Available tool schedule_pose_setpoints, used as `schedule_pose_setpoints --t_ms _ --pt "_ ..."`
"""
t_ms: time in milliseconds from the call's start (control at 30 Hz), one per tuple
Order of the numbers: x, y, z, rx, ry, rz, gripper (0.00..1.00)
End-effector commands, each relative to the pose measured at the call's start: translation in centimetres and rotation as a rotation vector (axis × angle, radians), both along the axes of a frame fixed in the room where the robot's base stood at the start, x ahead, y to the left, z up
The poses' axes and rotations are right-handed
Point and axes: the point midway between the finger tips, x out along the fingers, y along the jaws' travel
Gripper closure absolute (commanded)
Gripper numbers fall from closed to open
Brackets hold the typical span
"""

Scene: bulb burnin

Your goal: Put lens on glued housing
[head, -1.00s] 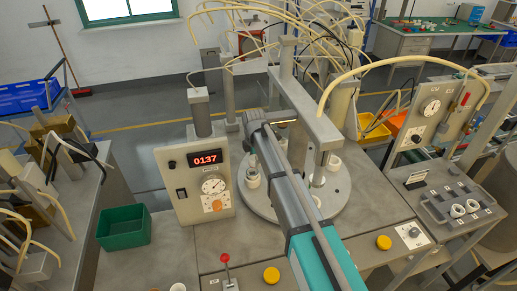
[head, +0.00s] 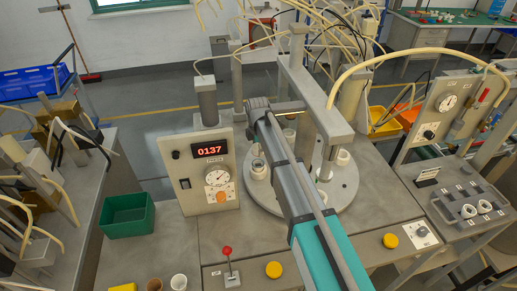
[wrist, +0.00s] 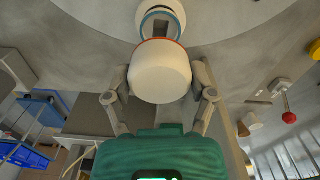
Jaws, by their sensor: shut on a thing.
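In the wrist view my gripper (wrist: 160,82) is shut on the white domed lens (wrist: 160,75), one finger on each side. An orange rim shows at the lens's far edge. Just beyond it is a white housing (wrist: 168,8) with a blue ring around its opening. The lens overlaps this ring in the picture, and I cannot tell whether they touch. In the head view a white housing (head: 258,171) stands on the round grey turntable (head: 262,198), left of my arm. My gripper and the lens are hidden there.
A panel with a red 0137 display (head: 209,150) stands left of the turntable. A grey overhead beam (head: 318,100) and its posts crowd the space above. A green bin (head: 127,215) lies left, and a red-knobbed lever (head: 228,262) and yellow button (head: 274,269) are in front.

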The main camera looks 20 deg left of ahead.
Motion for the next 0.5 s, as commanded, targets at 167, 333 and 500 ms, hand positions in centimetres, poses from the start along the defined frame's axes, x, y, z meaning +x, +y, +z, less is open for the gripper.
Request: schedule_pose_setpoints --t_ms 167,333,500 --pt "0.0 0.0 -1.2 0.0 0.0 0.0 0.47" --pt "0.0 0.0 -2.4 0.0 0.0 0.0 0.47" --pt "0.0 0.0 -3.6 0.0 0.0 0.0 0.47"
